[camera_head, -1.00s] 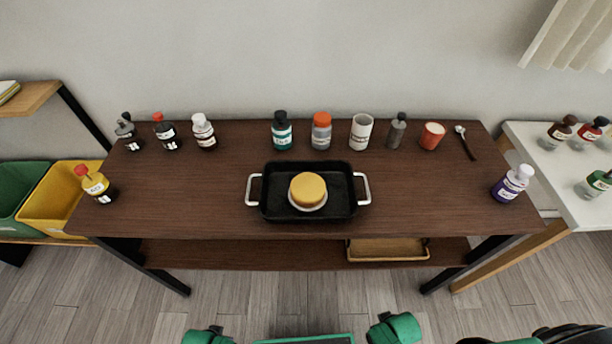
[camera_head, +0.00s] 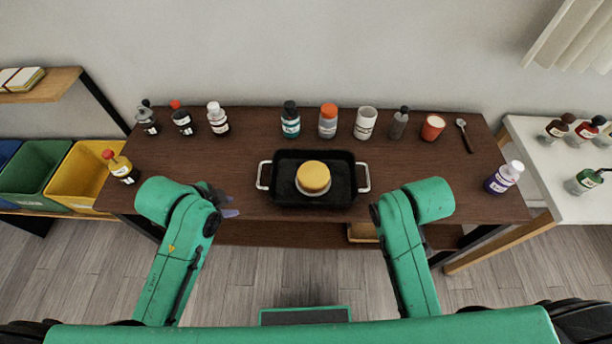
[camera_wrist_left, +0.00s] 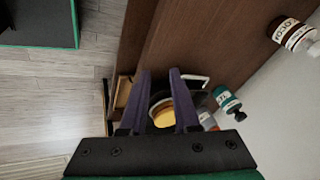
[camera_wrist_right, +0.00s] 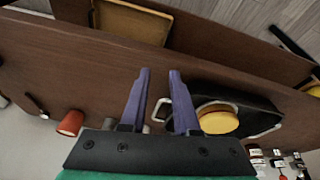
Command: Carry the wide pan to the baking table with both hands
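The wide pan (camera_head: 342,167) is black with two white side handles, and it rests on the dark brown table (camera_head: 240,160). A yellow round item (camera_head: 313,176) on a pale base sits inside it. My left gripper (camera_head: 230,207) is left of the pan, near the table's front edge, apart from the left handle (camera_head: 264,175). In the left wrist view its purple fingers (camera_wrist_left: 160,73) are open and empty, with the pan beyond. In the right wrist view my right gripper's fingers (camera_wrist_right: 160,72) are open, with a pan handle (camera_wrist_right: 160,108) beyond them. The head view mostly hides the right gripper behind its arm.
Several bottles, a white cup (camera_head: 365,123), a red cup (camera_head: 432,128) and a spoon (camera_head: 465,136) line the table's back. A white table (camera_head: 560,170) adjoins at right. Bins stand left.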

